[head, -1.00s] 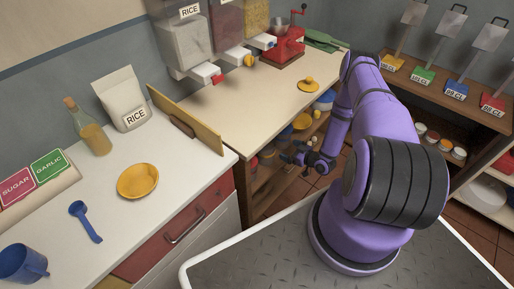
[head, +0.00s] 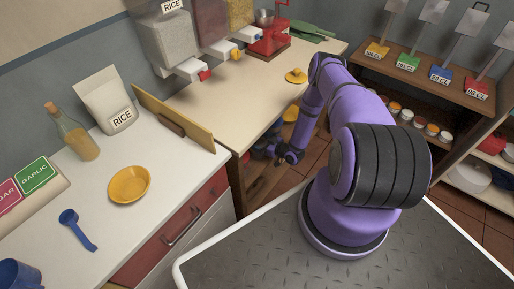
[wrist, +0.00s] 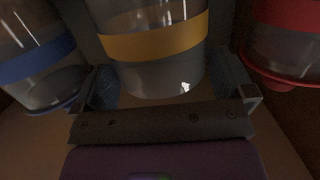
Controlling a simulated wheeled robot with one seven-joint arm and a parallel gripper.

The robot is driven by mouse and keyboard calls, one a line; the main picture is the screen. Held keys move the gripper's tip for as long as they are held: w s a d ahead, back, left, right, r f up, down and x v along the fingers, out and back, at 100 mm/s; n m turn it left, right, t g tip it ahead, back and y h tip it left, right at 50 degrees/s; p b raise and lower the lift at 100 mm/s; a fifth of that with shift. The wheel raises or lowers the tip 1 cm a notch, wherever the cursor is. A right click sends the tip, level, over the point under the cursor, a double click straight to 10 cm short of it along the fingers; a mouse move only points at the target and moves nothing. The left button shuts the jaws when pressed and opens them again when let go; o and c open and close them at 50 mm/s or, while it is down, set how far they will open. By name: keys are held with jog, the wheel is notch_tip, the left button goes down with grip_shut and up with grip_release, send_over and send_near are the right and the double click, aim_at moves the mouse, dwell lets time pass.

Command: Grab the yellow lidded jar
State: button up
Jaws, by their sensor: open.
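A clear jar with a yellow band (wrist: 153,44) fills the upper middle of the wrist view. Its top is cut off there, so I cannot see a lid. My gripper (wrist: 168,86) is open, with one finger on each side of this jar's near end; I cannot tell whether they touch it. In the head view my gripper (head: 285,156) is low, at the open shelving under the beige counter. A yellow round top (head: 290,115) shows just above it, partly hidden by the counter edge and my arm.
In the wrist view a blue-banded jar (wrist: 36,60) stands close on the left and a red-banded one (wrist: 287,38) on the right. The beige counter (head: 235,100) overhangs the shelf. A loose yellow lid (head: 296,76) lies on it.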

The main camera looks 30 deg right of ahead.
jog(key=shift+x, duration=0.85)
jog(key=c, duration=1.2)
